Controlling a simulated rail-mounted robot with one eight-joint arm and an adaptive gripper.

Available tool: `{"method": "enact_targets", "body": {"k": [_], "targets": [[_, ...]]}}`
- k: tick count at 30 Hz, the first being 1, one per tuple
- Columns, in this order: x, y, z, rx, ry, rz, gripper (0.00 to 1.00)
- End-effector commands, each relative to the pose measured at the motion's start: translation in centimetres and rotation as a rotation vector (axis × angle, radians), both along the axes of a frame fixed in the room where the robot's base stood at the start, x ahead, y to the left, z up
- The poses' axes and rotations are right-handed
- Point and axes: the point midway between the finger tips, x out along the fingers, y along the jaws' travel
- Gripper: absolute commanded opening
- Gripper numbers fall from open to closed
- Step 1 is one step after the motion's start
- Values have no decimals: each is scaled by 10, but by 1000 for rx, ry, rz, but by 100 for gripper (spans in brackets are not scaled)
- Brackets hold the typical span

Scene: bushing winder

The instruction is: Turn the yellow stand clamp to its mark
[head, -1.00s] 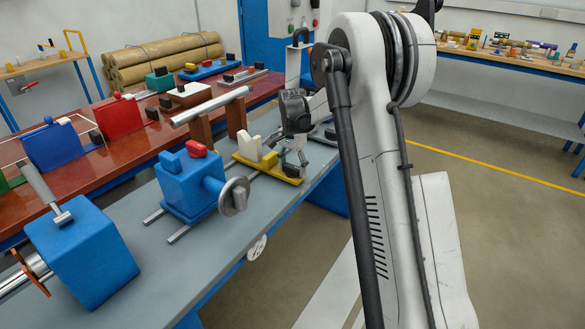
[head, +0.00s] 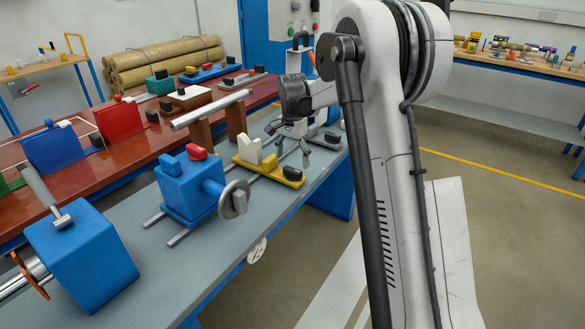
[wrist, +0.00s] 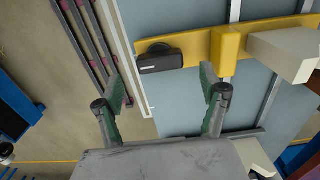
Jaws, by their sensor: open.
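The yellow stand (head: 268,168) is a long yellow bar with an upright yellow block, and a white V-shaped block (head: 249,150) stands on it. Its clamp is a black knob (head: 292,173) at the bar's near right end. In the wrist view the black clamp (wrist: 162,60) lies on the yellow bar (wrist: 200,48), with a small pale marking on its side. My gripper (head: 292,145) is open and empty, above and behind the clamp, apart from it. In the wrist view the clamp shows beyond and between my fingertips (wrist: 162,82). I cannot make out the mark.
A blue block with a handwheel (head: 190,190) stands on the same rails, left of the yellow stand. A larger blue box (head: 85,255) is nearer. A grey bar on brown posts (head: 212,108) stands behind. The floor to the right of the grey bench (head: 200,265) is open.

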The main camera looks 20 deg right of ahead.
Motion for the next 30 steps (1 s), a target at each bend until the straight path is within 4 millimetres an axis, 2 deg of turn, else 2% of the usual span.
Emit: {"method": "enact_targets", "body": {"k": [1, 6, 12, 30], "targets": [[0, 0, 11, 0, 0, 0, 75], [0, 0, 42, 0, 0, 0, 75], [0, 0, 62, 0, 0, 0, 75], [0, 0, 68, 0, 0, 1, 75]]}}
